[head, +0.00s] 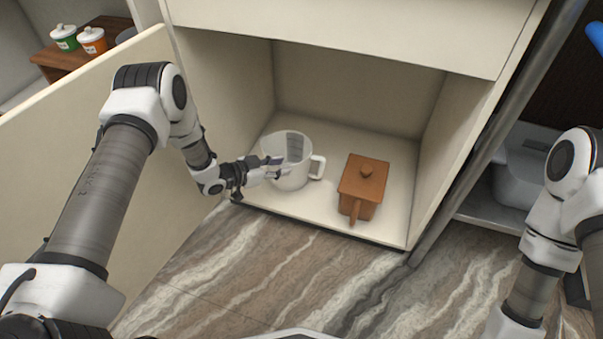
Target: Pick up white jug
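The white jug (298,176) stands upright on the floor of an open cabinet compartment, on its left side. It has a handle on its right and grey markings inside. My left gripper (284,166) reaches in from the left, and its fingers overlap the jug's left side in the picture. The two fingers look spread apart. I cannot tell whether they touch the jug. The gripper hides part of the jug's left wall. My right arm shows at the right edge, but its gripper is out of view.
A brown lidded box (362,184) with a handle stands right of the jug. The compartment's walls and an open cabinet door (75,130) on the left bound the space. A grey bin (520,165) sits on a shelf at the right. The striped floor (260,270) in front is clear.

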